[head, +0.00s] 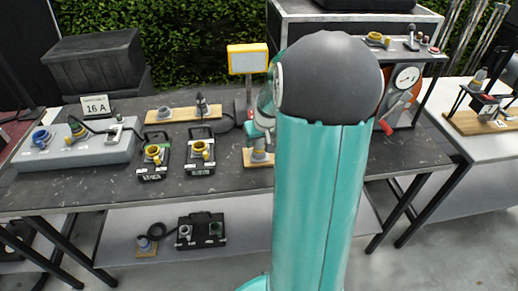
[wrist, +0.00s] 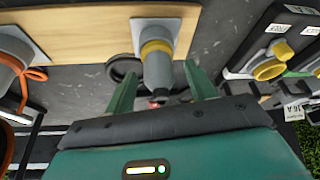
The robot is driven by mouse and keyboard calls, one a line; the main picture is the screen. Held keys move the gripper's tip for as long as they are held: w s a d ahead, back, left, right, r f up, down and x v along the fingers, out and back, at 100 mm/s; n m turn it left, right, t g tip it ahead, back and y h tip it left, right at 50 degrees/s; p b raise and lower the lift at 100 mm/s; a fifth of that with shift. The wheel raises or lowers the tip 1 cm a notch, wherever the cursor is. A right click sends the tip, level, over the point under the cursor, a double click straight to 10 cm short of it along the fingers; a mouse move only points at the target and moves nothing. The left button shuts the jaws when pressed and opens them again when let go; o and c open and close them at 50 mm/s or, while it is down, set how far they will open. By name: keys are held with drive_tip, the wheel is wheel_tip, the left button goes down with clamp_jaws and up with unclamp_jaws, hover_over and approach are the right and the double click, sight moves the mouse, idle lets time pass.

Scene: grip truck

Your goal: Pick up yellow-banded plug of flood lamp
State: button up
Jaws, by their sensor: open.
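The yellow-banded plug (wrist: 158,70) is grey with a yellow ring and stands on a wooden board (wrist: 80,34) in the wrist view. My gripper (wrist: 161,76) is open, with one green finger on each side of the plug. Gaps show between the fingers and the plug, so it is not clasped. In the head view the flood lamp (head: 248,58) has a yellow frame and stands on the table behind my arm. The plug's board (head: 252,158) shows there just left of my arm, which hides part of that area.
Two black boxes with yellow sockets (head: 153,155) (head: 201,152) stand left of the board. A grey panel (head: 80,148) with several connectors lies further left. In the wrist view, another grey connector (wrist: 12,58) with an orange cord is at left. A black cable loops behind the plug.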

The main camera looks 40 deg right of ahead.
drive_tip(key=shift+w+d+f, duration=0.1)
drive_tip(key=shift+w+f, duration=0.05)
drive_tip(key=shift+f, duration=0.2)
drive_tip(key=c, duration=1.1)
drive_tip(key=shift+r, duration=0.1)
drive_tip(key=shift+r, duration=0.5)
wheel_tip(320, 180, up, 2)
drive_tip(key=shift+r, duration=0.1)
drive_tip(key=s+a+r, duration=0.3)
drive_tip(key=a+r, duration=0.7)
drive_tip(key=a, duration=0.3)
drive_tip(key=shift+a+r, duration=0.2)
drive_tip(key=shift+r, duration=1.5)
drive_tip(key=shift+a+r, duration=0.2)
drive_tip(key=shift+r, duration=1.45)
